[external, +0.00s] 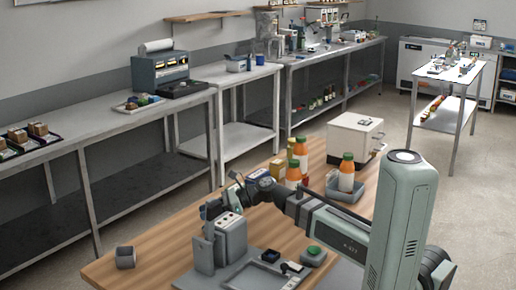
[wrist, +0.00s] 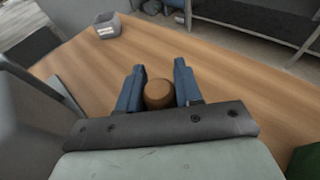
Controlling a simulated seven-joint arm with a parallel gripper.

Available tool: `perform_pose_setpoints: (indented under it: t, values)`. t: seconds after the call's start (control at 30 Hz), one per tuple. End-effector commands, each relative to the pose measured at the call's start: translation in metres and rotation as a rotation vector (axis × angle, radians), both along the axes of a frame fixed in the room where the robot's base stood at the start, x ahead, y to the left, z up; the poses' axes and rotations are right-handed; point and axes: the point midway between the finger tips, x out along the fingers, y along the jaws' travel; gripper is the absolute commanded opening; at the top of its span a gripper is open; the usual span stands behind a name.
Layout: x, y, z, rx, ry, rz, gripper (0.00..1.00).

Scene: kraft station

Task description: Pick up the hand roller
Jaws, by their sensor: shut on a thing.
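My gripper (wrist: 158,82) shows in the wrist view with its two blue fingers on either side of a brown, rounded piece, the hand roller (wrist: 158,95) as far as I can tell. The fingers are shut on it. Only its brown end shows; the rest is hidden below the gripper. In the external view my gripper (external: 214,208) is small, at the left end of the arm beside a grey upright machine (external: 231,238). I cannot make out the roller there.
Orange bottles (external: 346,174), a white box (external: 354,138) and a green-topped item (external: 313,251) stand to the right. Bare wood lies left of the machine.

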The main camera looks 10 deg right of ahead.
Motion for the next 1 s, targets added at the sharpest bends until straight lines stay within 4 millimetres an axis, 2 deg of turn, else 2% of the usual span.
perform_pose_setpoints:
  t: [0.1,0.67,0.87,1.0]
  values:
    - [0.0,0.0,0.0,0.0,0.0,0.0,0.0]
    - [0.0,0.0,0.004,0.001,0.0,0.0,0.0]
    - [0.001,0.0,0.024,0.003,-0.002,0.0,0.0]
    - [0.001,0.001,0.044,0.002,-0.002,0.0,0.0]
